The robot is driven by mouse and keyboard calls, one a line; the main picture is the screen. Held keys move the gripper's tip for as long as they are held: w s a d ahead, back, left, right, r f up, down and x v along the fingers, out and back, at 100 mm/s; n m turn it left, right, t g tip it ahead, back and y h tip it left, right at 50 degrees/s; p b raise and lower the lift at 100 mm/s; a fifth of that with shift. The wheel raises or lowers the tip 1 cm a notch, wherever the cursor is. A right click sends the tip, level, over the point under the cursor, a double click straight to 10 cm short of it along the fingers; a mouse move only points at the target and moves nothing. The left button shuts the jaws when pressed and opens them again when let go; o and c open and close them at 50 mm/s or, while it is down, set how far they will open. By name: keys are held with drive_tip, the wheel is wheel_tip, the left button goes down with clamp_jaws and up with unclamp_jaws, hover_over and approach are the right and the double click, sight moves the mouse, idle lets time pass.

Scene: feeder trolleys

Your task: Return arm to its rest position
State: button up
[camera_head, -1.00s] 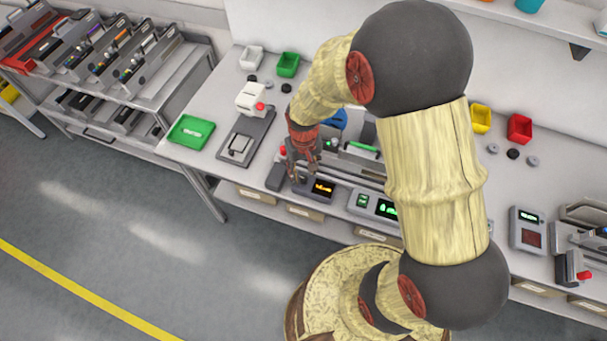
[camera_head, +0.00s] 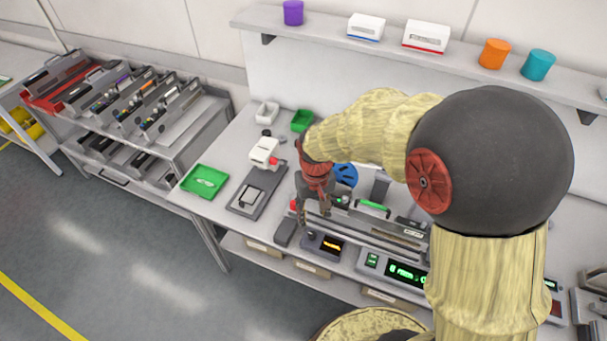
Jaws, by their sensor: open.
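My gripper (camera_head: 314,208) is at the end of my bent arm, pointing down over the workbench (camera_head: 228,207). It is open, with nothing visible between its fingers. It hangs by the left end of a long grey feeder device (camera_head: 375,232), just above a small box with an orange display (camera_head: 331,246). I cannot tell whether the fingers touch anything. My arm hides much of the right part of the bench.
A green tray (camera_head: 204,181) and a grey plate device (camera_head: 256,190) lie left of my gripper. A blue spool (camera_head: 345,175) sits behind it. A trolley with several feeders (camera_head: 150,100) stands at the left. A shelf (camera_head: 320,30) runs along the wall. Open floor lies at lower left.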

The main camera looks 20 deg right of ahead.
drive_tip(key=s+d+r+t+b, duration=0.1)
drive_tip(key=s+r+t+b, duration=0.1)
drive_tip(key=s+r, duration=0.5)
drive_tip(key=s+d+r+t+b, duration=0.2)
drive_tip(key=s+r+t+b, duration=0.1)
drive_tip(key=s+r, duration=0.5)
drive_tip(key=shift+s+d+r+t+b, duration=0.15)
drive_tip(key=shift+d+r+t+b, duration=0.25)
drive_tip(key=shift+r, duration=0.5)
drive_tip(key=shift+a, duration=0.15)
idle(1.2)
